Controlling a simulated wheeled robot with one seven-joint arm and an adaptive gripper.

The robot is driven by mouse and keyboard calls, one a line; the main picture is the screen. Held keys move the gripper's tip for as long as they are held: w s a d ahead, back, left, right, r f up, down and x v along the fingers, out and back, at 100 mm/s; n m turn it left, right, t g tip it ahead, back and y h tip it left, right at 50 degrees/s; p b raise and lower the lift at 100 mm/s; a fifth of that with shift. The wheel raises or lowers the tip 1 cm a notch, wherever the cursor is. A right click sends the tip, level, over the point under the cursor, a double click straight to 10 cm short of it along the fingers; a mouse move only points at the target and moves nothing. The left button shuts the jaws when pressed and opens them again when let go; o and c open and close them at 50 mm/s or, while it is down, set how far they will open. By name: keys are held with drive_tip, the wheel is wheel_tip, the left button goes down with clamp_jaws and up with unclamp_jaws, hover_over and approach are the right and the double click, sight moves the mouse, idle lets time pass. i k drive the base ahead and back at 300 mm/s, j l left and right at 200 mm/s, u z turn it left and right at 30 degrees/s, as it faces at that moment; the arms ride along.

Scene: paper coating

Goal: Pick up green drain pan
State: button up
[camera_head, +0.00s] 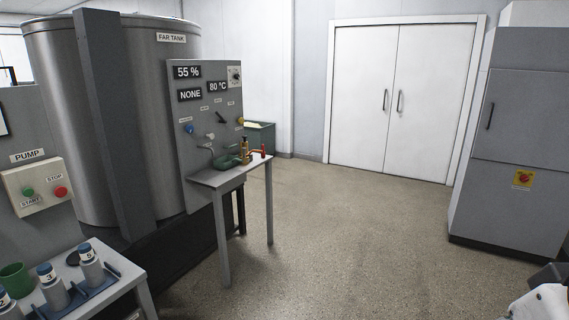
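A small green pan (227,162) sits on the narrow grey table (205,179) in front of the far tank's control panel. It is small in the picture, and its exact shape is hard to make out. It appears to lie below the panel's valves and spout. A white and dark part of my own body shows at the lower right corner, far from the pan. My gripper cannot be made out in this view.
Small bottles (245,147) and a red item (263,151) stand beside the pan. The panel (205,110) rises close behind. A nearer table (131,272) at lower left holds a green cup (14,279) and several numbered bottles. Open floor (330,240) lies right of the tables.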

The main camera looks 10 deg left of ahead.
sight(232, 162)
drive_tip(key=i+j, duration=0.65)
drive_tip(key=i, duration=0.2)
drive_tip(key=i+j, duration=0.65)
drive_tip(key=i, duration=0.15)
drive_tip(key=i+j, duration=0.6)
drive_tip(key=i, duration=0.25)
drive_tip(key=i+j, duration=0.65)
drive_tip(key=i, duration=0.15)
